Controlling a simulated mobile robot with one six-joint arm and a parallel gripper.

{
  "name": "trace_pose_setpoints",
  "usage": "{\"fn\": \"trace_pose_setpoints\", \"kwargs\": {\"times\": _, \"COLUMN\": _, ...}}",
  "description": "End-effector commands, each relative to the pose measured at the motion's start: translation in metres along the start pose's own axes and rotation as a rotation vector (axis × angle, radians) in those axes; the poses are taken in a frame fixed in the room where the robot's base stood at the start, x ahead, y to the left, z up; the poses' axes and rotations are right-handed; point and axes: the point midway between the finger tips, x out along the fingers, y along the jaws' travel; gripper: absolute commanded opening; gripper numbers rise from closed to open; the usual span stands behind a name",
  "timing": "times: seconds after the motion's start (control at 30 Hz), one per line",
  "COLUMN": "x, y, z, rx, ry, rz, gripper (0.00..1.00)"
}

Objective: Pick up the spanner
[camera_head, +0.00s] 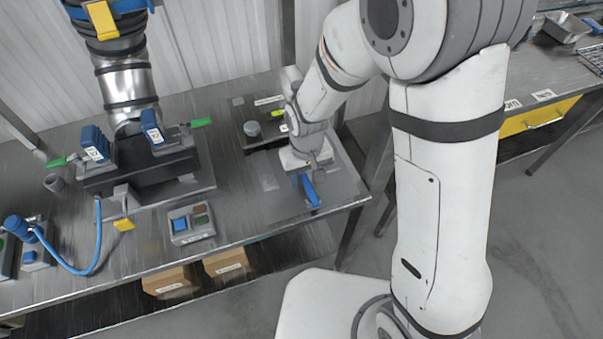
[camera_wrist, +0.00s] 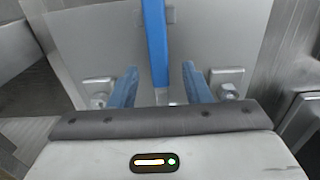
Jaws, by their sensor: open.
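The spanner (camera_wrist: 154,40) shows in the wrist view as a long blue bar running from the top edge down to between my fingers. My gripper (camera_wrist: 160,70) is open, with one blue finger on each side of the bar and a gap on both sides. The bar's lower end is partly hidden near my gripper body. In the head view my arm reaches down over the right end of the workbench. A blue strip (camera_head: 308,191) shows there below my wrist; I cannot tell spanner from finger.
The metal workbench (camera_head: 240,215) holds a black fixture (camera_head: 140,170) with blue and green handles left of my gripper. A grey button box (camera_head: 190,223) stands near the front edge. A dark panel (camera_head: 256,122) with a knob lies behind. Cardboard boxes (camera_head: 226,262) sit below.

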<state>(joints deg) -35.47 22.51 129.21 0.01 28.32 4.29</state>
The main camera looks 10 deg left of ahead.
Motion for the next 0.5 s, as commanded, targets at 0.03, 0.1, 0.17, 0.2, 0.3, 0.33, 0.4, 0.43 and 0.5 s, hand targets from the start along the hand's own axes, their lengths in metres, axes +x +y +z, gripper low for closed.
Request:
{"fn": "trace_pose_setpoints", "kwargs": {"times": 0.03, "x": 0.0035, "y": -0.0001, "z": 0.0004, "rx": 0.0, "ry": -0.002, "rz": 0.0, "gripper": 0.44}}
{"fn": "trace_pose_setpoints", "kwargs": {"times": 0.1, "x": 0.0064, "y": -0.0002, "z": 0.0003, "rx": -0.001, "ry": -0.001, "rz": 0.0, "gripper": 0.44}}
{"fn": "trace_pose_setpoints", "kwargs": {"times": 0.17, "x": 0.0071, "y": -0.0003, "z": 0.0, "rx": -0.001, "ry": 0.001, "rz": 0.0, "gripper": 0.44}}
{"fn": "trace_pose_setpoints", "kwargs": {"times": 0.2, "x": 0.0071, "y": -0.0003, "z": -0.0001, "rx": -0.001, "ry": 0.001, "rz": 0.0, "gripper": 0.44}}
{"fn": "trace_pose_setpoints", "kwargs": {"times": 0.3, "x": 0.0069, "y": -0.0004, "z": -0.0001, "rx": -0.001, "ry": 0.001, "rz": 0.0, "gripper": 0.44}}
{"fn": "trace_pose_setpoints", "kwargs": {"times": 0.33, "x": 0.0069, "y": -0.0004, "z": 0.0, "rx": -0.001, "ry": 0.001, "rz": 0.0, "gripper": 0.43}}
{"fn": "trace_pose_setpoints", "kwargs": {"times": 0.4, "x": 0.0068, "y": -0.0005, "z": -0.0001, "rx": -0.001, "ry": 0.001, "rz": 0.0, "gripper": 0.37}}
{"fn": "trace_pose_setpoints", "kwargs": {"times": 0.43, "x": 0.0068, "y": -0.0005, "z": 0.0, "rx": -0.001, "ry": 0.001, "rz": 0.0, "gripper": 0.35}}
{"fn": "trace_pose_setpoints", "kwargs": {"times": 0.5, "x": 0.0067, "y": -0.0006, "z": 0.0, "rx": -0.001, "ry": 0.001, "rz": 0.0, "gripper": 0.29}}
